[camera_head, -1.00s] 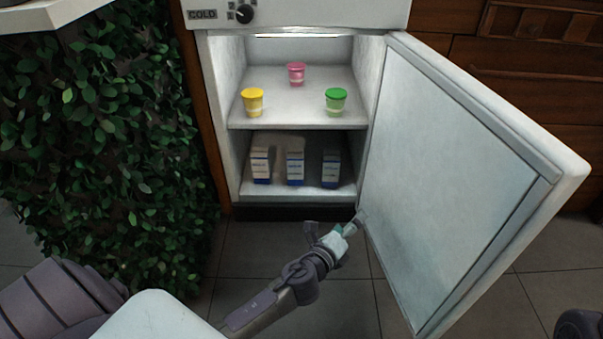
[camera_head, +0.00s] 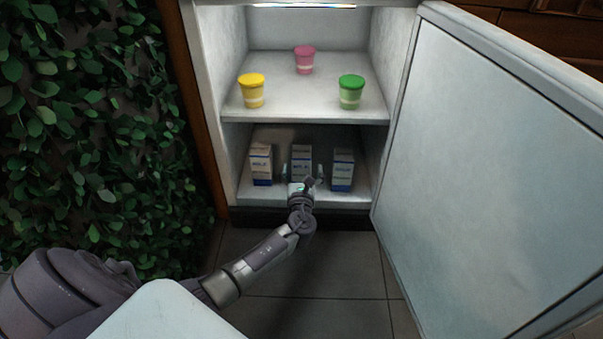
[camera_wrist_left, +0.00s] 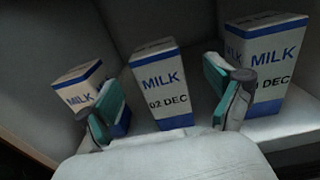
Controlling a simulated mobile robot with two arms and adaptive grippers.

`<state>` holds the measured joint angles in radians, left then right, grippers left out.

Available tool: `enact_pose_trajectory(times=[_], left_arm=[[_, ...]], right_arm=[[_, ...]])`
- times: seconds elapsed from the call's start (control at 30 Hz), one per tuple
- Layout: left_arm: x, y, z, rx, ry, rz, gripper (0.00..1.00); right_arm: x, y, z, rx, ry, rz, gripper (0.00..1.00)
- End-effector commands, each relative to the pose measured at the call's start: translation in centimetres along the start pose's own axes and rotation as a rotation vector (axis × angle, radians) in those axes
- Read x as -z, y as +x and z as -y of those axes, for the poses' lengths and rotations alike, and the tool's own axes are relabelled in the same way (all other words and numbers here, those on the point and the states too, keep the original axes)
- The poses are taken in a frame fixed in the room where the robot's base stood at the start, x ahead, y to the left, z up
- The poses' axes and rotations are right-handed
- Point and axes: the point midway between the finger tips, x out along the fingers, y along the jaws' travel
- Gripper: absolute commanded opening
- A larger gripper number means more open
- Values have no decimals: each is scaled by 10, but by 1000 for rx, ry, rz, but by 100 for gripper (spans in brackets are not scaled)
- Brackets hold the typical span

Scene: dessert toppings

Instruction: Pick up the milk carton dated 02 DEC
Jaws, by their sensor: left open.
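Three blue-and-white milk cartons stand upright on the fridge's lower shelf. The middle carton (camera_head: 301,160) reads "02 DEC" in the left wrist view (camera_wrist_left: 160,86), under the word MILK. My left gripper (camera_head: 302,180) is open in front of this carton. In the left wrist view its two fingers (camera_wrist_left: 163,105) lie to either side of the carton, with gaps visible. The left carton (camera_head: 261,165) shows in the wrist view (camera_wrist_left: 78,86) partly behind a finger, its date hidden. The right carton (camera_head: 342,170) shows in the wrist view (camera_wrist_left: 272,50); its date ends in DEC, the number partly covered. My right gripper is not in view.
The lower shelf (camera_head: 330,197) has walls on both sides. The upper shelf (camera_head: 300,112) holds a yellow cup (camera_head: 252,92), a pink cup (camera_head: 304,60) and a green cup (camera_head: 350,92). The open fridge door (camera_head: 490,170) stands at the right. A leafy hedge (camera_head: 90,130) is at the left.

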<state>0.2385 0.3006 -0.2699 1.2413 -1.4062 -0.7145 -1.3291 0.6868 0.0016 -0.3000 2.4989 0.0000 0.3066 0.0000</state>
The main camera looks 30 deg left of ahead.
Motion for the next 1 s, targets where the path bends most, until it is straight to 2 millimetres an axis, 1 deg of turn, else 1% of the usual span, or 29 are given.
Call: enact_pose_trajectory(times=[0.03, 0.17, 0.27, 0.4, 0.5, 0.63, 0.83, 0.87, 1.0], left_arm=[[2, 5, 0, 0, -1, 0, 92], [1, 12, -1, -1, -3, 0, 92], [2, 22, -2, -1, -3, 1, 92], [2, 42, -4, -1, -4, 2, 92], [1, 55, -4, -1, -3, 1, 92], [-2, 62, -4, 1, -2, -1, 92], [-3, 62, -4, 1, -2, -1, 92], [-3, 62, -4, 1, -2, -1, 88], [-3, 62, -4, 1, -2, -1, 65]], right_arm=[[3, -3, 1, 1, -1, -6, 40], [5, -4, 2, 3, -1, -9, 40], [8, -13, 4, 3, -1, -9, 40], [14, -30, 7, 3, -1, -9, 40], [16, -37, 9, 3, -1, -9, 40], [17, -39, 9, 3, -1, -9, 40], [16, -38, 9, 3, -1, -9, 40], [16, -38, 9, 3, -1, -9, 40], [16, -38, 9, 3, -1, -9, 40]])
